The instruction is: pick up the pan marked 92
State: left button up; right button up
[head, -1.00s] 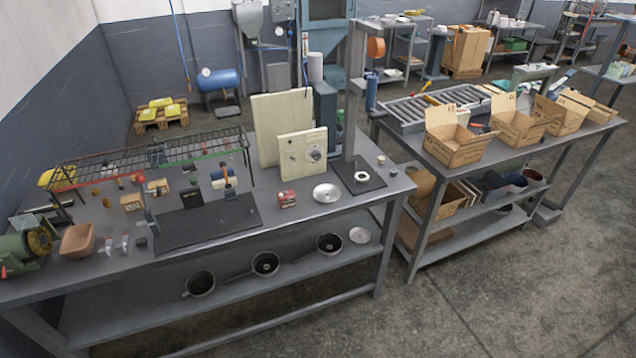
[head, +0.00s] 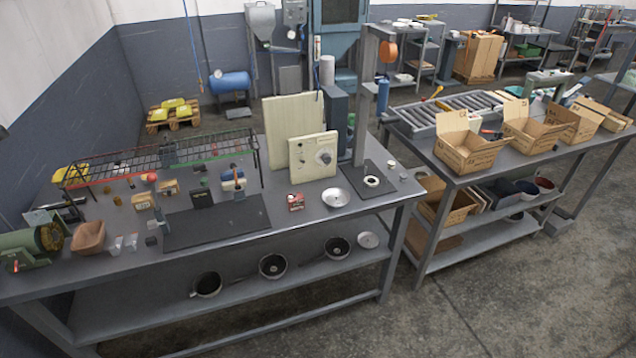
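Three dark pans stand on the lower shelf of the left workbench in the head view. One is at the left (head: 207,285), one in the middle (head: 273,266) and one at the right (head: 337,248). Each has a small light spot inside, too small to read, so I cannot tell which pan is marked 92. Handles show as thin dark bars beside the pans. A round metal lid or plate (head: 368,240) lies on the shelf to the right of them. Neither of my grippers is in view.
The left workbench top (head: 240,240) carries a dark mat, a wire rack, a cream box (head: 313,157) and small items. A second table with open cardboard boxes (head: 466,147) stands at the right. The concrete floor (head: 480,310) in front is clear.

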aim_at(272, 266)
jog(key=u, duration=0.3)
jog(key=i+j+z, duration=0.1)
jog(key=j, duration=0.2)
jog(key=i+j+z, duration=0.15)
jog(key=i+j, duration=0.15)
jog(key=i, duration=0.25)
jog(key=k, duration=1.5)
jog(key=i+l+u, duration=0.45)
jog(key=i+l, duration=0.3)
jog(key=i, duration=0.3)
jog(key=i+l+u, duration=0.5)
jog(key=i+l, duration=0.45)
jog(key=l, duration=0.15)
